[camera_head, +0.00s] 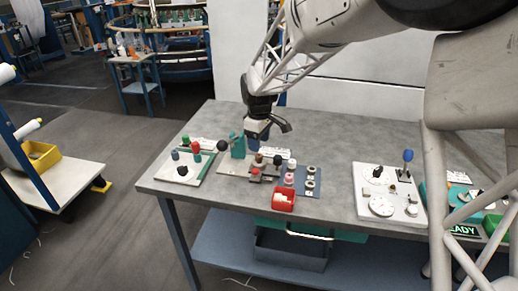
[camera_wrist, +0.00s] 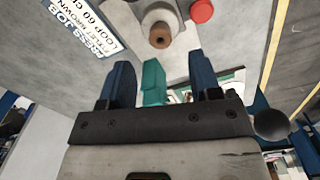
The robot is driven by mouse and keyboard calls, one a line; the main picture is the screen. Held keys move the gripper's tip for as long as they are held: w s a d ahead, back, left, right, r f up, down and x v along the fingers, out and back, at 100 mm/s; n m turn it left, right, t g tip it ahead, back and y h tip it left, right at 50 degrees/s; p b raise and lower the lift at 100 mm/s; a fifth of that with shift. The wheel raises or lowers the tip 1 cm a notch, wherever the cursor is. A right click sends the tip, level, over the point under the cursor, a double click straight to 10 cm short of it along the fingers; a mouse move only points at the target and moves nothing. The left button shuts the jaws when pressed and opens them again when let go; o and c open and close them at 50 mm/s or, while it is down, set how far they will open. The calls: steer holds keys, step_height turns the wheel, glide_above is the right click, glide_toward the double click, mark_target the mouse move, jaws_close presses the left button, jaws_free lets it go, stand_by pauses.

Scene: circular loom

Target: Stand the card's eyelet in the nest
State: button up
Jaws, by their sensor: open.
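My gripper (camera_head: 258,131) hangs over the middle of the bench, near a teal upright block (camera_head: 238,146). In the wrist view my gripper (camera_wrist: 162,72) has its two blue fingers apart, with a teal part (camera_wrist: 152,84) showing between them; I cannot tell whether they touch it. Ahead of the fingers is a pale round post (camera_wrist: 158,20) with a brown ring (camera_wrist: 160,37) at its end. I cannot tell whether this ring is a loose eyelet or part of the nest.
A red round knob (camera_wrist: 201,11) is beside the post. In the head view, a red bin (camera_head: 284,205) with pale pieces stands at the bench's front. A white board (camera_head: 183,168) is left, and a white board with a dial (camera_head: 381,205) right.

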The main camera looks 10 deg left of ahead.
steer(key=shift+r, duration=1.05)
steer(key=shift+s+d+r, duration=0.1)
steer(key=shift+d+r, duration=0.1)
steer(key=shift+d, duration=0.15)
steer(key=s+d+r+m+t, duration=0.1)
steer(key=s+d+r+m, duration=0.35)
steer(key=s+d, duration=0.5)
steer(key=s+d+r+m, duration=0.3)
steer(key=s+d+r, duration=0.25)
steer(key=d, duration=0.75)
steer(key=s+d+f+m, duration=0.1)
steer(key=s+d+m, duration=0.3)
steer(key=s, duration=0.7)
steer(key=s+d+f+m+t, duration=0.1)
steer(key=s+d+m, duration=0.2)
steer(key=s+d, duration=0.5)
steer(key=s, duration=0.2)
steer(key=shift+s+f+m+t, duration=0.15)
steer(key=shift+s+m+t, duration=0.15)
steer(key=shift+s+m, duration=0.1)
steer(key=shift+w, duration=0.1)
